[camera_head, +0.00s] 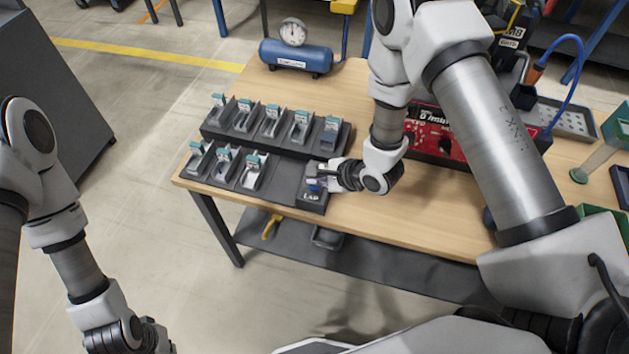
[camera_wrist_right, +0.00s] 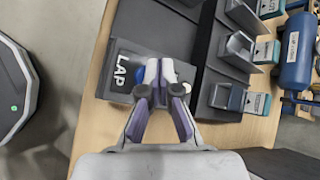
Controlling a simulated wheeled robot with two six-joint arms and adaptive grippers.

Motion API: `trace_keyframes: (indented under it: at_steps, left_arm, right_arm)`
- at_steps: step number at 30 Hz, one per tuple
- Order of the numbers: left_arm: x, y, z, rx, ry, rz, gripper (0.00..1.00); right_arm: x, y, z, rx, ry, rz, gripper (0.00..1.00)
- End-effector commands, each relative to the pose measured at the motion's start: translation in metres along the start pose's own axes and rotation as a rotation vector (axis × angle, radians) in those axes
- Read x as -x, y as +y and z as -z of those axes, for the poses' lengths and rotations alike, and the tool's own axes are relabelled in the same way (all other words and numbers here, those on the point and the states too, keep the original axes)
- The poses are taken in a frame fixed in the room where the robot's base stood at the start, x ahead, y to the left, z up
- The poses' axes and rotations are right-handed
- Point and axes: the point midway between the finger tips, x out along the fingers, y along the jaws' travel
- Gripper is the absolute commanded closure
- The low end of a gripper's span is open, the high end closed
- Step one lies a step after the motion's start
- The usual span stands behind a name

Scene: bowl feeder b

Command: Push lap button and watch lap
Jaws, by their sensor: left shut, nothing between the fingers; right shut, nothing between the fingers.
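The lap button is a blue cap (camera_head: 313,187) on a dark box (camera_head: 312,201) marked "LAP", at the front end of the near dark tray. In the right wrist view the blue cap (camera_wrist_right: 139,73) shows beside the "LAP" lettering, partly hidden by my fingers. My right gripper (camera_head: 324,181) is shut and empty, its fingertips at the button in the head view. In the right wrist view the shut fingertips (camera_wrist_right: 161,68) lie over the button's edge; I cannot tell whether they touch it. My left gripper (camera_head: 150,340) is shut and empty, low at the left, away from the table.
Two dark trays hold several small grey holders with teal tops, one row (camera_head: 271,124) behind another (camera_head: 226,162). A blue air tank with a gauge (camera_head: 295,55) stands at the table's back. A red box (camera_head: 432,129) is behind my right arm. The table's front right (camera_head: 440,215) is clear.

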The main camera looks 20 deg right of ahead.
Motion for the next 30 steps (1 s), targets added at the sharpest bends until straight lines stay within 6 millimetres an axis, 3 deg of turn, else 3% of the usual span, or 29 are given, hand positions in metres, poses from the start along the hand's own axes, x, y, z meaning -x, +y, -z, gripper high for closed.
trace_keyframes:
  at_steps: [11,25,30]
  left_arm:
    - [0.004,0.000,0.000,0.000,0.000,0.000,1.00]
    - [0.048,0.000,0.000,0.000,0.000,0.000,1.00]
    - [0.051,0.000,0.000,0.000,0.000,0.000,1.00]
  right_arm:
    - [0.003,-0.002,-0.002,0.000,0.000,0.000,1.00]
    - [0.035,-0.026,-0.026,0.000,0.000,0.000,1.00]
    - [0.038,-0.027,-0.027,0.000,0.000,0.000,1.00]
